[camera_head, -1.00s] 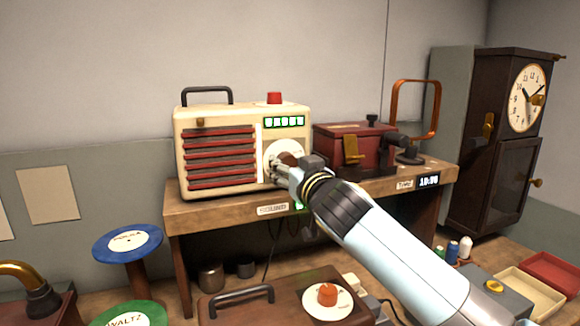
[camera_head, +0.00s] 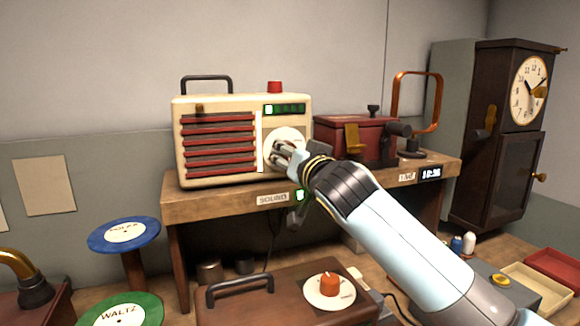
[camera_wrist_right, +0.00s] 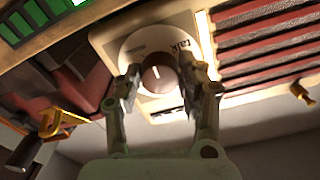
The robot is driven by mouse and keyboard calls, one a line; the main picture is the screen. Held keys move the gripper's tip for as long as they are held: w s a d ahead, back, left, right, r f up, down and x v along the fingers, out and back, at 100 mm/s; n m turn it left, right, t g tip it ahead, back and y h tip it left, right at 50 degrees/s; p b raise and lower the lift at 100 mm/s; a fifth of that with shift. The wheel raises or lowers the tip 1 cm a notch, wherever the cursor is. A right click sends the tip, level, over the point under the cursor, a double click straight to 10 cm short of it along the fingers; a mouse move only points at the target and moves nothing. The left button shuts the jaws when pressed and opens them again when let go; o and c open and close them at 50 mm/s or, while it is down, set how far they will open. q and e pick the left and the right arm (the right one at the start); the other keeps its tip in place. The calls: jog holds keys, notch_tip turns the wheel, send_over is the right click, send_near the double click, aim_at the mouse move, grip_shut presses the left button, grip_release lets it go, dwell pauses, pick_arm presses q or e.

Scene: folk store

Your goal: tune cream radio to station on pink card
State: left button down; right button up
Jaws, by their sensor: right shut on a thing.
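The cream radio (camera_head: 220,104) stands on a wooden bench, with red slats on its left and a round white dial plate (camera_head: 290,136) on its right. My right gripper (camera_head: 284,153) is at that dial. In the right wrist view its two fingers (camera_wrist_right: 159,82) are shut on the brown dial knob (camera_wrist_right: 157,78), which has a pale pointer line. The word "talk" (camera_wrist_right: 181,47) can be read on the dial plate; the other labels are hidden or too small. A row of indicator lights (camera_head: 285,109) shows one bright cell at its left. My left gripper and a pink card are not in view.
A wooden bench (camera_head: 225,205) carries the radio and a red box device (camera_head: 350,138). A brown case with an orange knob (camera_head: 329,285) stands in front, below my arm. Blue (camera_head: 124,236) and green (camera_head: 121,312) record stands are at left, a tall clock (camera_head: 502,130) at right.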

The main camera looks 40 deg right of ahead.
jog(key=shift+m+b, duration=3.3)
jog(key=shift+m, duration=2.3)
jog(key=o, duration=1.1)
jog(key=shift+o, duration=0.2)
